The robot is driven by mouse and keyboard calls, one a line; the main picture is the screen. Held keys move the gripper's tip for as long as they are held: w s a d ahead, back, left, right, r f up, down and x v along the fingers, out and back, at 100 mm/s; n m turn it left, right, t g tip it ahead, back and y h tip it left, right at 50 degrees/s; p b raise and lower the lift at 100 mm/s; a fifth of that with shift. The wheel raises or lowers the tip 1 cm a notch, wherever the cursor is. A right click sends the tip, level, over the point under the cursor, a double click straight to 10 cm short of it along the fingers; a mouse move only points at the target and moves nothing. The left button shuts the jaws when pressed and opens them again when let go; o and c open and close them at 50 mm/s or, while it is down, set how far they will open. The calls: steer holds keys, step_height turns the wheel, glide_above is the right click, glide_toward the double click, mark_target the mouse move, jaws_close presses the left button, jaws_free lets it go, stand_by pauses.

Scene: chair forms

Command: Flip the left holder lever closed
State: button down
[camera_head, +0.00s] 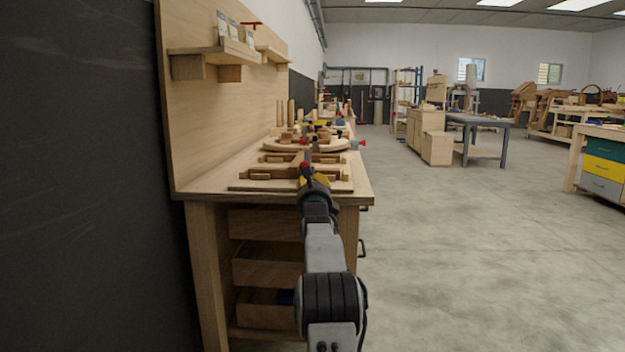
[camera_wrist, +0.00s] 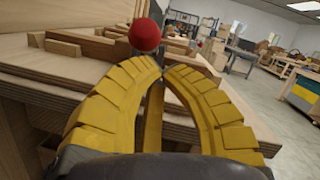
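A red ball knob (camera_head: 304,166) shows at the front of the workbench, just past my gripper (camera_head: 310,178). In the wrist view the red knob (camera_wrist: 145,35) is large and lies just beyond and slightly left of the fingertips. My gripper's yellow fingers (camera_wrist: 162,67) curve in until their tips nearly meet, with nothing visible held between them. Whether they touch the knob is unclear. The lever's arm under the knob is hidden. Wooden holder pieces (camera_head: 268,174) lie on a board at the bench's near end; they also show in the wrist view (camera_wrist: 95,45).
The wooden workbench (camera_head: 222,181) has a tall back panel with shelves (camera_head: 208,51). Round wooden forms (camera_head: 325,143) and upright pegs stand farther along it. Open drawers (camera_head: 268,268) are below. The floor to the right (camera_head: 475,250) is clear.

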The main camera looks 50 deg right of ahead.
steer(key=shift+w+d, duration=0.2)
steer(key=shift+r, duration=0.15)
stand_by(0.4)
steer(key=r+g+y+p, duration=0.1)
steer(key=r+g+p, duration=0.1)
steer(key=p, duration=0.7)
steer(key=r+g+y+p, duration=0.1)
steer(key=r+y+p, duration=0.1)
steer(key=p, duration=0.7)
steer(key=r+g+y+p, duration=0.1)
steer(key=g+y+p, duration=0.1)
steer(key=p, duration=0.7)
steer(key=shift+w+d+r+m+g+p, duration=0.3)
steer(key=shift+w+d+r+m+p, duration=0.1)
steer(key=shift+w+d+r+p, duration=0.35)
steer(key=shift+d+r+p, duration=0.1)
steer(key=shift+p, duration=1.05)
